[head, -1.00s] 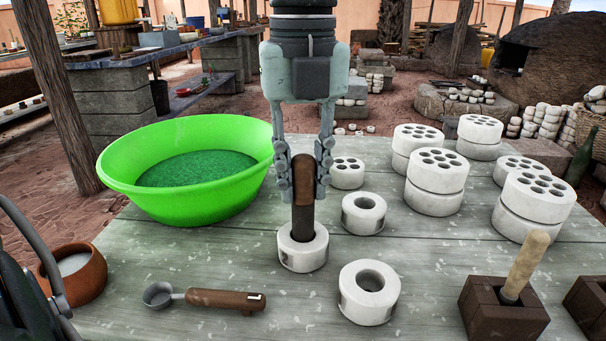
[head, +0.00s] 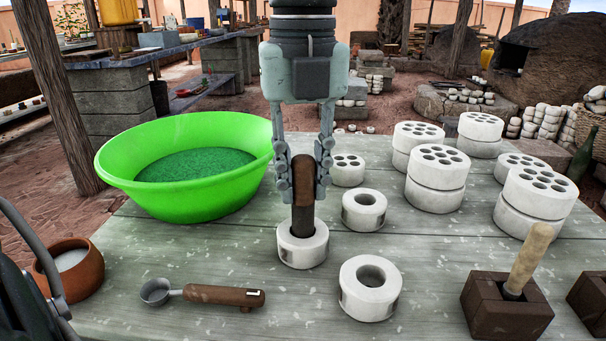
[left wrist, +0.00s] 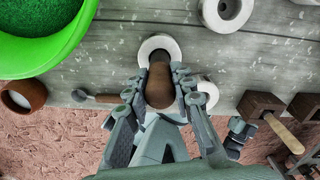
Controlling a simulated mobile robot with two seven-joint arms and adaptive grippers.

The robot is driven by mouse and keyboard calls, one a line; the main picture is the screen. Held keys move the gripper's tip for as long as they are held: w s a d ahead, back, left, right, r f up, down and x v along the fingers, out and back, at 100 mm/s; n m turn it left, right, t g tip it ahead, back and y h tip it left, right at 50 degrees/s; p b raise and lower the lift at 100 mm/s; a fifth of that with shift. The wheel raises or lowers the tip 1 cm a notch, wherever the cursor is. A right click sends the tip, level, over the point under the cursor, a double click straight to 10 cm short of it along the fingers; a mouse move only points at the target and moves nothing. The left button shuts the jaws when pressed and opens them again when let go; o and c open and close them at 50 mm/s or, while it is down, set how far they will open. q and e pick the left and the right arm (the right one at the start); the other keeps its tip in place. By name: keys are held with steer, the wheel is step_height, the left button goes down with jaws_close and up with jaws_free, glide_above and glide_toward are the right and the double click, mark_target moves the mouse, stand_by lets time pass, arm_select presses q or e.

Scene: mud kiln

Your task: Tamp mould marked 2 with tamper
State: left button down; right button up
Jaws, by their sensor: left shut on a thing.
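My left gripper (head: 304,172) is shut on the brown handle of the tamper (head: 303,182), which stands upright. The tamper's dark lower end goes into the opening of a white ring mould (head: 303,250); its tip is hidden inside. In the left wrist view the fingers (left wrist: 160,95) flank the handle (left wrist: 159,85) above that mould (left wrist: 153,44). Two more white ring moulds stand apart to the right, one farther (head: 363,222) and one nearer (head: 368,304). The marks on the moulds are too small to read.
A green bowl (head: 120,180) stands left. A ladle (head: 225,295) and a clay pot (head: 88,275) lie nearer. White perforated blocks (head: 437,200) stand right and behind. A dark block (head: 505,312) with a wooden handle (head: 528,258) is at front right. Bare bench separates them.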

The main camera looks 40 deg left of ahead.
arm_select(q)
steer(key=shift+r+p, duration=2.8)
steer(key=shift+r, duration=1.45)
steer(key=shift+f, duration=0.1)
